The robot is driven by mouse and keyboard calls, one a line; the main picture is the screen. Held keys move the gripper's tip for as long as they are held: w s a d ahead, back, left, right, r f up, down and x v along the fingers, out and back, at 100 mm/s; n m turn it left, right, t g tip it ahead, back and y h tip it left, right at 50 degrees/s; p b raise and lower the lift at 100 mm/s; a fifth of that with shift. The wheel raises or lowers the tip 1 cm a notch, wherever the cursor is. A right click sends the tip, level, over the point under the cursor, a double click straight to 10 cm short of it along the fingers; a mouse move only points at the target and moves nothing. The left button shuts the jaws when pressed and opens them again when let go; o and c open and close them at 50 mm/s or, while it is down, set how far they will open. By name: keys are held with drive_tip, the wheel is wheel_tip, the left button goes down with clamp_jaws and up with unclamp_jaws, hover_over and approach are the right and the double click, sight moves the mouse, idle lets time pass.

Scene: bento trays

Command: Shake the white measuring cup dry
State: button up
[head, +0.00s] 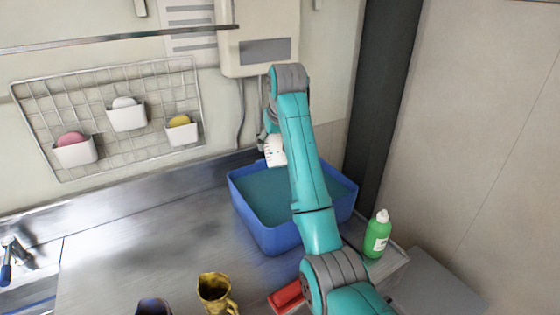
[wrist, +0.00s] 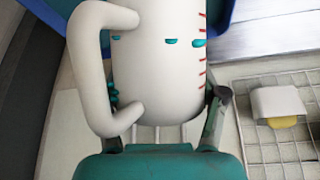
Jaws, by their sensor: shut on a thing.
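The white measuring cup (wrist: 155,60) fills the middle of the wrist view, with a large handle on the left and red marks on its right side. My gripper (wrist: 165,98) is shut on the cup's body, one finger showing at its right side. In the head view the cup (head: 275,151) is above the far left part of a blue basin (head: 283,238), partly hidden by my arm. The basin holds bluish-green water. The inside of the cup is hidden in both views.
A green bottle (head: 377,234) stands right of the basin. A yellow patterned jug (head: 214,291), a dark cup (head: 154,307) and a red object (head: 287,297) are in front. A wire rack (head: 110,120) with white holders hangs on the wall. The metal counter left of the basin is clear.

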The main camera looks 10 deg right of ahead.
drive_tip(key=shift+f, duration=1.25)
drive_tip(key=shift+r, duration=1.65)
drive_tip(key=shift+f, duration=1.75)
drive_tip(key=shift+s, duration=0.1)
